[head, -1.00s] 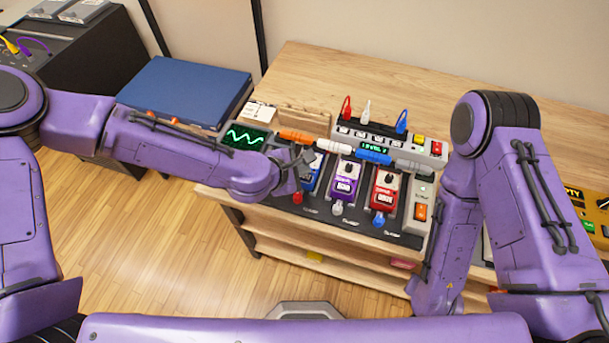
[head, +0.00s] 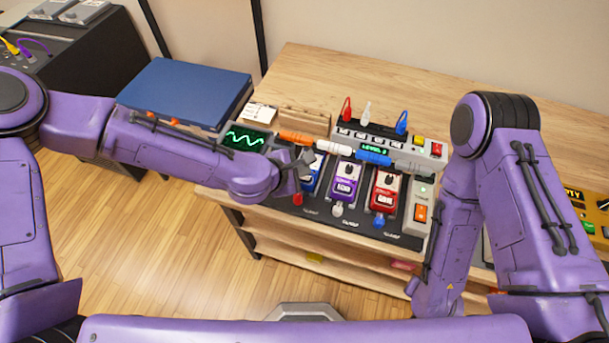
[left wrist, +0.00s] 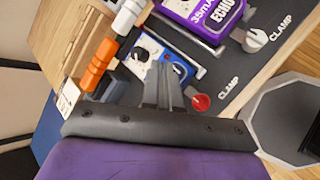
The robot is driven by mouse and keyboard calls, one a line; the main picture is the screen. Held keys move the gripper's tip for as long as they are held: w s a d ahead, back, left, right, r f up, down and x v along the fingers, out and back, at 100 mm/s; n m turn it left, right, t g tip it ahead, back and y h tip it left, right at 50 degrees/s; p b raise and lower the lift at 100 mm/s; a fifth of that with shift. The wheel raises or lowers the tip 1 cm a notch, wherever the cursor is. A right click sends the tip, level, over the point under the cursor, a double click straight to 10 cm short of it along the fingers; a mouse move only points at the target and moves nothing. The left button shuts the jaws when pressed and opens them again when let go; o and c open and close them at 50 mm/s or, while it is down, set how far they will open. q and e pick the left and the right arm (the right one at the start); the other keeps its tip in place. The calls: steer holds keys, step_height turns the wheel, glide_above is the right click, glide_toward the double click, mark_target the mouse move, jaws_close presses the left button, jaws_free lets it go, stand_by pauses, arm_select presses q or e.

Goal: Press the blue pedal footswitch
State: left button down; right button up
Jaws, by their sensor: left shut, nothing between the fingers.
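The blue pedal (head: 314,182) is at the left end of the row of pedals on the dark board, largely hidden by my left gripper in the head view. In the left wrist view the blue pedal (left wrist: 146,50) shows a white upper part and a dark knob. My left gripper (head: 304,164) is shut and empty, with its fingers over the blue pedal. In the left wrist view its fingertips (left wrist: 170,66) overlap the pedal's face beside the knob; I cannot tell whether they touch it. My right gripper is not visible.
A purple pedal (head: 344,186) and a red pedal (head: 385,190) stand right of the blue one. A red clamp knob (left wrist: 201,102) is close to the fingers. Orange, white and blue plugs lie behind the pedals. A small green-trace screen (head: 246,138) is left.

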arm_select(q)
steer(key=shift+f, duration=0.1)
stand_by(0.6)
steer(key=shift+f+b, duration=0.3)
steer(key=shift+b, duration=0.05)
steer(key=shift+f+b, duration=0.4)
steer(key=shift+f, duration=0.1)
stand_by(0.4)
stand_by(0.4)
steer(key=shift+r+p, duration=0.8)
steer(key=shift+r, duration=0.1)
step_height(320, 180, up, 5)
steer(key=p, duration=0.4)
steer(key=shift+r+p, duration=0.1)
steer(key=shift+p, duration=0.3)
